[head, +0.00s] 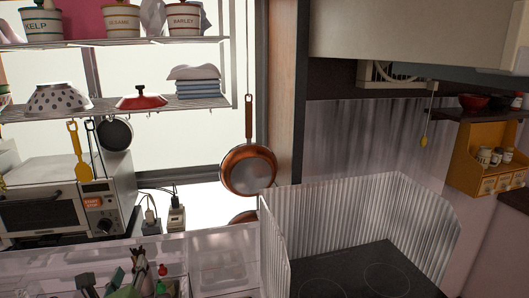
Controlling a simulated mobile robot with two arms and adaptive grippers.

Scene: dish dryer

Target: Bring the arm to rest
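I cannot make out either of my arms or grippers in the head view. No gripper shows against the shelves, the counter or the stove. Several dark and coloured items, which look like utensils (140,266), stand close together at the lower left edge. Their lower parts are cut off by the bottom of the picture.
A toaster oven (50,208) stands at the left below wire shelves (150,105) with bowls and canisters. A copper pan (248,170) hangs by the window. A ribbed metal guard (345,205) surrounds the black stove top (365,275). A yellow spice rack (468,160) is at right.

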